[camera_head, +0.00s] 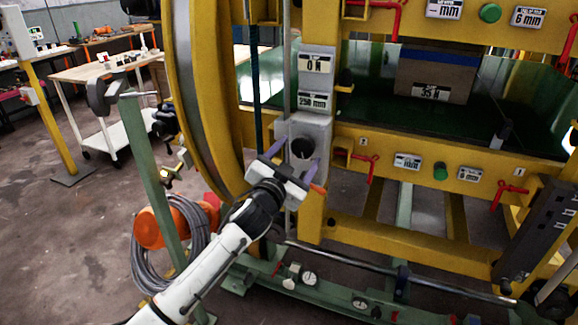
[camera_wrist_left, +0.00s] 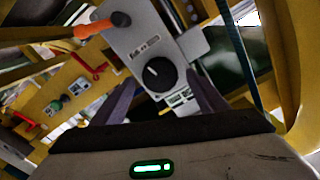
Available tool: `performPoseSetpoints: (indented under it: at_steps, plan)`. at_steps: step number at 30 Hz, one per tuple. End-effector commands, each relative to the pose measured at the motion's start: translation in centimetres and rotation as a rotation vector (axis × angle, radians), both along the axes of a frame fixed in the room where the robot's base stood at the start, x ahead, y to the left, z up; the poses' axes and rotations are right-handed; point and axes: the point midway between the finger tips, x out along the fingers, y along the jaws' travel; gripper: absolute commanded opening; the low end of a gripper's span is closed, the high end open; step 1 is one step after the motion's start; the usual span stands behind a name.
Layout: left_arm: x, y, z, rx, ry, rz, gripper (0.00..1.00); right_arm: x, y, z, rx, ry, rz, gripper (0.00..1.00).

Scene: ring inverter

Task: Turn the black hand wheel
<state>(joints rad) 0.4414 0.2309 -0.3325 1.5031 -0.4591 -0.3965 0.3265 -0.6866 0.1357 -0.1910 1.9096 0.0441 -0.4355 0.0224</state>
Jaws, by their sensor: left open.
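The black hand wheel (camera_head: 301,148) is a small round dark knob on the front of a grey box on the yellow machine's post. In the left wrist view it shows as a black knob (camera_wrist_left: 158,74) with a white mark. My left gripper (camera_head: 297,154) is open in front of the knob, one purple finger on each side. The left wrist view shows the two fingers spread with the knob between and beyond them; I cannot tell whether they touch it. My right gripper is not in view.
An orange-tipped lever (camera_wrist_left: 92,29) sticks out beside the grey box (camera_head: 318,130). Red handles (camera_head: 367,167) and green buttons (camera_head: 440,171) are on the yellow beam at right. A green post (camera_head: 150,180) and coiled cable (camera_head: 150,262) stand left of my arm.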

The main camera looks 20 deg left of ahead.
Motion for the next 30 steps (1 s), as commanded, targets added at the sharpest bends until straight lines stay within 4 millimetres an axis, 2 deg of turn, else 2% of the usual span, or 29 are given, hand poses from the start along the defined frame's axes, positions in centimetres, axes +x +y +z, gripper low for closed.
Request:
performPoseSetpoints:
  at_steps: [6,13,18,30]
  plan:
    - [-4.2,0.2,-0.2,0.0,0.001,0.0,0.67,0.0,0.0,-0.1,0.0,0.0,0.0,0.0]
    - [-7.4,0.2,-0.1,0.0,0.0,-0.001,0.67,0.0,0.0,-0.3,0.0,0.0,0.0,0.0]
    - [-8.2,0.3,0.0,0.0,0.0,0.0,0.67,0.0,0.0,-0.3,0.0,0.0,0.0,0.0]
    - [-8.2,0.3,0.0,0.001,0.0,0.0,0.67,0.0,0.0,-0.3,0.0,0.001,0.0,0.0]
